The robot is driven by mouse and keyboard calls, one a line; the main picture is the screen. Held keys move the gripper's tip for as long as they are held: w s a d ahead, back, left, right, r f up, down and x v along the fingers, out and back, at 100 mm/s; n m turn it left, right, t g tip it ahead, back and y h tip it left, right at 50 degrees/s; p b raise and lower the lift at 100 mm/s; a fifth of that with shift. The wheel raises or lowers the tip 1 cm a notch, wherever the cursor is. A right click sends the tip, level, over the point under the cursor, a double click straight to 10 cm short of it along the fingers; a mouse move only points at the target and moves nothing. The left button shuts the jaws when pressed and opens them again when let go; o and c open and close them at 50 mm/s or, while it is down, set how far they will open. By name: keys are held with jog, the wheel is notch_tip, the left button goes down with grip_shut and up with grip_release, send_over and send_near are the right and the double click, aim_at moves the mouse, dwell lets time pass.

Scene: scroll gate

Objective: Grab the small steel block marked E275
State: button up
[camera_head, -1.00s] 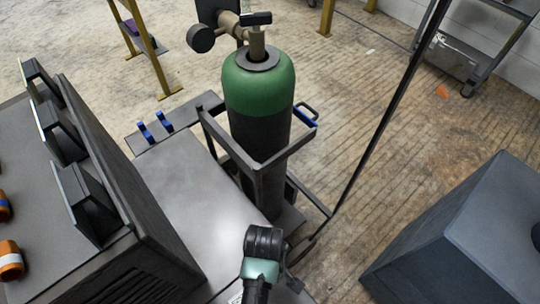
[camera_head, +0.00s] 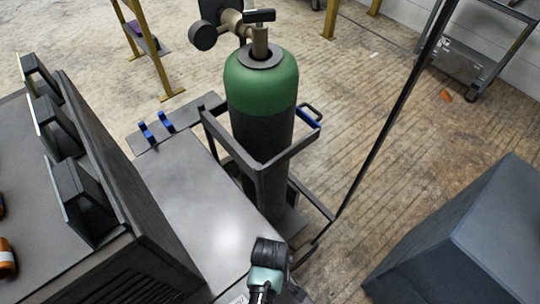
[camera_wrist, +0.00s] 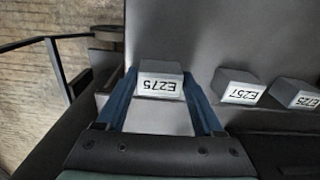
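The small steel block marked E275 (camera_wrist: 161,82) shows in the wrist view, grey with a white label that reads upside down. It rests on a grey metal surface (camera_wrist: 165,35). My gripper (camera_wrist: 160,78) is open, with one blue finger on each side of the block. The fingertips reach about level with the block, and I cannot tell whether either finger touches it. In the head view only my wrist shows at the bottom, over the grey bench; the fingers and the E275 block are hidden there.
Two similar blocks, E257 (camera_wrist: 238,87) and one that seems to read E225 (camera_wrist: 295,95), sit to the right in the wrist view. A green gas cylinder (camera_head: 260,85) in a frame stands beside the bench (camera_head: 190,190). A dark box (camera_head: 455,235) stands at right.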

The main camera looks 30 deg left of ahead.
grip_shut()
jog(key=shift+r, duration=0.1)
